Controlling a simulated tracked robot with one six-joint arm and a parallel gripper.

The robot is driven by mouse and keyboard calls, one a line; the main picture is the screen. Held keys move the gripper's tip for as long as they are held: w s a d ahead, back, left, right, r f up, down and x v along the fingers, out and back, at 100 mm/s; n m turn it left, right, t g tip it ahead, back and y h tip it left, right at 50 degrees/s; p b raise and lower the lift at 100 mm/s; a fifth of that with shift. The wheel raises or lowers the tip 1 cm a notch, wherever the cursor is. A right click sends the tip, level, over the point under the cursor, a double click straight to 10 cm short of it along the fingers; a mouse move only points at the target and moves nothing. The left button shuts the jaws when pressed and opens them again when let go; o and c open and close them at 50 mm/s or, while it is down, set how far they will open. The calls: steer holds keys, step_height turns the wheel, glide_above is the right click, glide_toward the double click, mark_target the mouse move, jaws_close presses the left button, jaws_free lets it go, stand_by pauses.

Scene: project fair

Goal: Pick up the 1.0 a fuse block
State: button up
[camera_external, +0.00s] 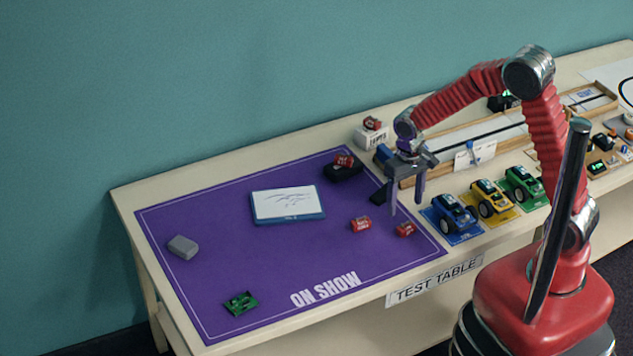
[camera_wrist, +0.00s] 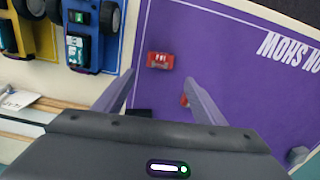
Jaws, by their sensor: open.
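Several small red blocks with pale lettering are in view; I cannot read which is the 1.0 A fuse block. In the external view one red block (camera_external: 405,229) lies near the purple mat's right edge, and another red block (camera_external: 360,224) lies left of it. A third (camera_external: 343,160) sits on a black holder, and a fourth (camera_external: 372,122) on a white box. My gripper (camera_external: 406,204) is open and empty, pointing down above the right-hand block. In the wrist view that block (camera_wrist: 160,60) shows just beyond my fingertips (camera_wrist: 160,76); another (camera_wrist: 184,100) is partly hidden by a finger.
The purple mat (camera_external: 220,280) also bears a white-and-blue tablet (camera_external: 288,204), a grey block (camera_external: 183,247) and a green item (camera_external: 241,303). Blue (camera_external: 454,212), yellow (camera_external: 492,198) and green (camera_external: 523,184) toy cars stand close right of my gripper. A wooden-edged track runs behind them.

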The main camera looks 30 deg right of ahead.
mark_target(406, 228)
steer(key=shift+f, duration=1.1)
steer(key=shift+f, duration=0.1)
steer(key=shift+s+d+f, duration=0.1)
steer(key=shift+f, duration=2.4)
steer(key=shift+c, duration=0.4)
steer(key=c, duration=1.1)
